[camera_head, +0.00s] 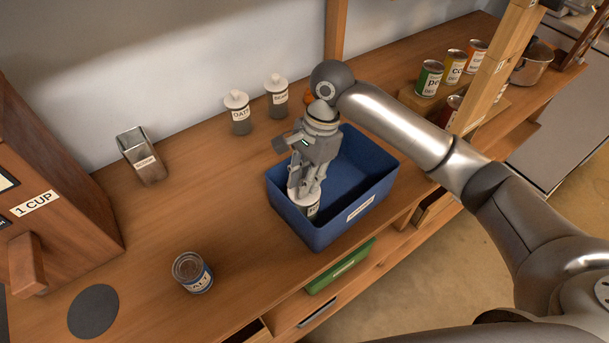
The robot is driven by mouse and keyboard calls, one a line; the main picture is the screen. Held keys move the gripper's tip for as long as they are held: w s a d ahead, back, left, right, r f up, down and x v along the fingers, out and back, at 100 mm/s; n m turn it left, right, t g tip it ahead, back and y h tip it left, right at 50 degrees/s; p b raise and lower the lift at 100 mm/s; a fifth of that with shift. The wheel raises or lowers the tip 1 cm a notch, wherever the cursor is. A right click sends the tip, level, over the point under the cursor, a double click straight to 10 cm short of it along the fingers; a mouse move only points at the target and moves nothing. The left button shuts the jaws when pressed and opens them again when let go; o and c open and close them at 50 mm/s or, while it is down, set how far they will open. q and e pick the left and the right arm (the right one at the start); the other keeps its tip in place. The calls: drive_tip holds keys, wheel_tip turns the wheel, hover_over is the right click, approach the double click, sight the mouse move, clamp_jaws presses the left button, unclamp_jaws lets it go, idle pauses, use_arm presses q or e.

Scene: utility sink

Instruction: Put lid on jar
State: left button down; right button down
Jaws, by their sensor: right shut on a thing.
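A clear jar (192,273) with a label stands without a lid on the wooden counter, left of the blue bin. My right gripper (303,190) points down into the near left part of the blue bin (348,217). It is shut on a white-topped object (296,205) with a white label in dark letters. The fingers hide part of this object, so I cannot tell whether it is a lid alone or a lidded jar. Two more labelled jars, OATS (239,118) and another (277,100), stand by the wall with white knobbed lids on. My left gripper is not in view.
A metal square container (141,156) stands near the wall. A wooden dispenser marked 1 CUP (50,190) and a dark round disc (93,311) are at left. Several cans, one green (428,78), stand behind a wooden post. Counter around the open jar is clear.

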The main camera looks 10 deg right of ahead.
drive_tip(key=shift+p, duration=0.95)
idle(0.6)
idle(0.4)
drive_tip(key=c, duration=0.7)
unclamp_jaws()
drive_tip(key=shift+c, duration=0.2)
wheel_tip(320, 180, up, 3)
drive_tip(key=p, duration=0.3)
drive_tip(key=shift+f, duration=0.15)
drive_tip(key=shift+r, duration=2.15)
